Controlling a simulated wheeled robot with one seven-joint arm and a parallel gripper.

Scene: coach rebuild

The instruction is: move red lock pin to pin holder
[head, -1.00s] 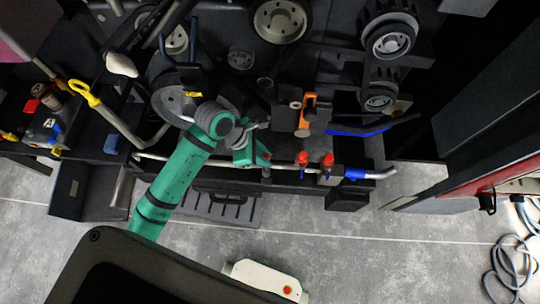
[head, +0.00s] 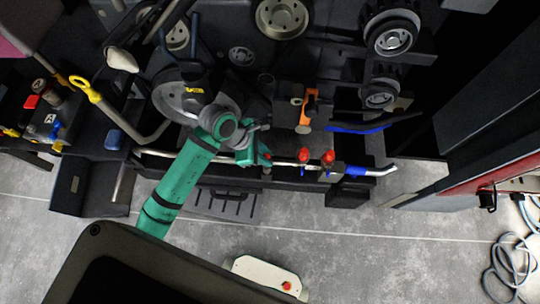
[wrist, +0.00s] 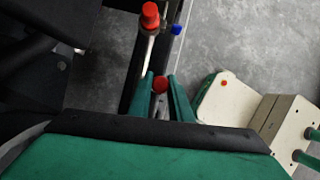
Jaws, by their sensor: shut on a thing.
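My gripper (wrist: 160,92) is shut on the red lock pin, whose round red end (wrist: 160,85) shows between the two green fingertips in the wrist view. The rest of the pin is hidden. In the head view my green gripper (head: 264,157) is at the metal rail along the front of the machine, left of two red-capped fittings (head: 303,155) (head: 328,156). I cannot tell whether the pin touches the rail. I cannot pick out the pin holder for certain.
A metal rail (head: 225,160) runs along the machine's front and ends in a blue-sleeved pipe (head: 355,171). An orange handle (head: 311,104) stands behind it. A yellow-ringed rod (head: 84,88) and a dark box with a letter A (head: 48,120) are at left.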

